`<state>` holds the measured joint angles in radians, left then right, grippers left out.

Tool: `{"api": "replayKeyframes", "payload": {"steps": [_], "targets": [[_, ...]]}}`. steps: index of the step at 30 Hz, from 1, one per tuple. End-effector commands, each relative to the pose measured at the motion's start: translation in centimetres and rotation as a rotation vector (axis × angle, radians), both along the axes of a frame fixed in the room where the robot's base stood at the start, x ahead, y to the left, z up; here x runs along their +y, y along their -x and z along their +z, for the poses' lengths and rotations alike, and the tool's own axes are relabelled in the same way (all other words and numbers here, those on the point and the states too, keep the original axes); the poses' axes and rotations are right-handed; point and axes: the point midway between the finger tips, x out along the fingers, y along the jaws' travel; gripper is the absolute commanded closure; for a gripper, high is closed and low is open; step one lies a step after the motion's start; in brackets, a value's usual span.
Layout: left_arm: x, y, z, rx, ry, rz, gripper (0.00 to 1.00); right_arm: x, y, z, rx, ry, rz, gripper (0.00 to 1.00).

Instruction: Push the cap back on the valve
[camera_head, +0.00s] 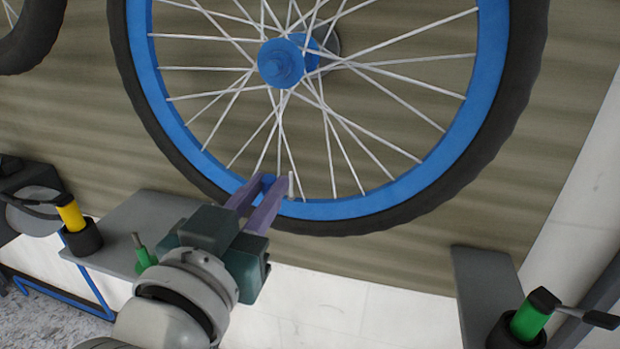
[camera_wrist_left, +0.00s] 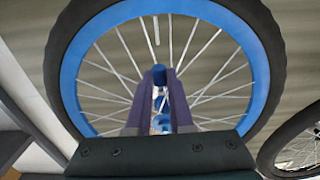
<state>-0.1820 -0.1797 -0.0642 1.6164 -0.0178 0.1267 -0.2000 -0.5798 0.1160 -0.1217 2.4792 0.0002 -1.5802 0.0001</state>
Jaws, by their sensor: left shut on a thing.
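A small blue cap (camera_head: 268,181) sits between the fingertips of my left gripper (camera_head: 270,179), which is shut on it. The cap also shows between the purple fingers in the left wrist view (camera_wrist_left: 159,76). The pale valve (camera_head: 291,186) stands up from the inner side of the blue rim at the bottom of the wheel (camera_head: 335,208). The cap is just left of the valve in the head view and appears apart from it. In the left wrist view the valve (camera_wrist_left: 156,30) shows beyond the cap, near the rim. My right gripper is not in view.
Wheel spokes and the blue hub (camera_head: 282,62) lie above the gripper. A grey bracket with a yellow-handled tool (camera_head: 70,213) is at left, near a small green piece (camera_head: 143,252). A green-handled tool (camera_head: 531,315) is at lower right. Another wheel (camera_wrist_left: 300,145) shows at right in the wrist view.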

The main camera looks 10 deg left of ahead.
Motion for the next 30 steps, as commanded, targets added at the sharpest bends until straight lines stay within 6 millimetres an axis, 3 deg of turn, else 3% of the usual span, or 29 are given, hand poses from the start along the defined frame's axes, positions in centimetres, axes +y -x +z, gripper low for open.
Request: {"api": "replayKeyframes", "payload": {"steps": [16, 30], "targets": [[-0.2, -5.8, -0.1, -0.002, 0.0, 0.0, 1.0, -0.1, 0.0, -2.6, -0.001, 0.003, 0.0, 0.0], [-0.3, -7.1, 0.0, 0.0, 0.0, 0.0, 1.0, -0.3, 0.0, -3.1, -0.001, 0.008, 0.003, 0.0]]}}
